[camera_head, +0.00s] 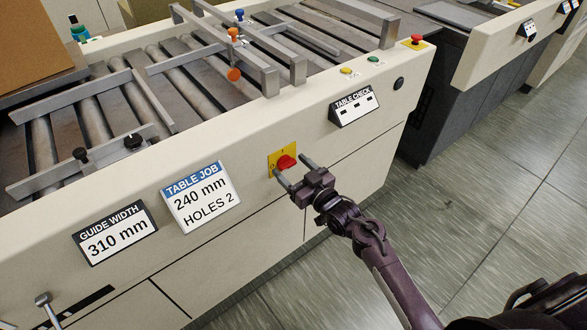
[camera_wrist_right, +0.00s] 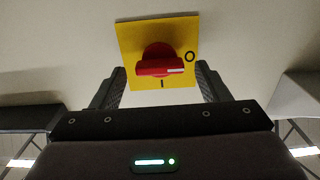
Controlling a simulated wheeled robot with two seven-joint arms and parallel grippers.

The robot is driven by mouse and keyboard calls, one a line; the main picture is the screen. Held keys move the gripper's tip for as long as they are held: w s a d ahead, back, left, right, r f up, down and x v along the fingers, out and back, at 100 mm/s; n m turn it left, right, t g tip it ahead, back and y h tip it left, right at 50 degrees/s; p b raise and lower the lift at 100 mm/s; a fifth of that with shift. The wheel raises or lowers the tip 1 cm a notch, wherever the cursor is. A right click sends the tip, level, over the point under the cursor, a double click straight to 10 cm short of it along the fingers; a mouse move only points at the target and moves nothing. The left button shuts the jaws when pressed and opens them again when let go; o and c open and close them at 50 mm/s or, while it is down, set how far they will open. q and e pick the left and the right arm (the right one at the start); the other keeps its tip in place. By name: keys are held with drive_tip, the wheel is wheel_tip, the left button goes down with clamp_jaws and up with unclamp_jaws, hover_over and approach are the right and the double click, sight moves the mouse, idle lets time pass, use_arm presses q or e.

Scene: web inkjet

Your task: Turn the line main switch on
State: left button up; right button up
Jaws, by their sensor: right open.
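The line main switch is a red rotary knob (camera_head: 286,161) on a yellow plate (camera_head: 274,157) on the cream machine's front panel. In the right wrist view the knob (camera_wrist_right: 158,66) has a bar handle lying level, its white mark pointing to the O at the right of the yellow plate (camera_wrist_right: 132,36). The I is below the knob there. My right gripper (camera_head: 294,170) is open, facing the switch, one finger to each side of the knob. In the wrist view its fingers (camera_wrist_right: 161,82) stand apart with nothing between them gripped. My left gripper is not in view.
Signs for guide width (camera_head: 115,233), table job (camera_head: 200,197) and table check (camera_head: 354,105) stand on the panel. A red stop button (camera_head: 415,40) on yellow sits at the far corner. Rollers and metal rails lie above. Open floor (camera_head: 480,190) lies to the right.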

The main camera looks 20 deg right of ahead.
drive_tip(key=c, duration=1)
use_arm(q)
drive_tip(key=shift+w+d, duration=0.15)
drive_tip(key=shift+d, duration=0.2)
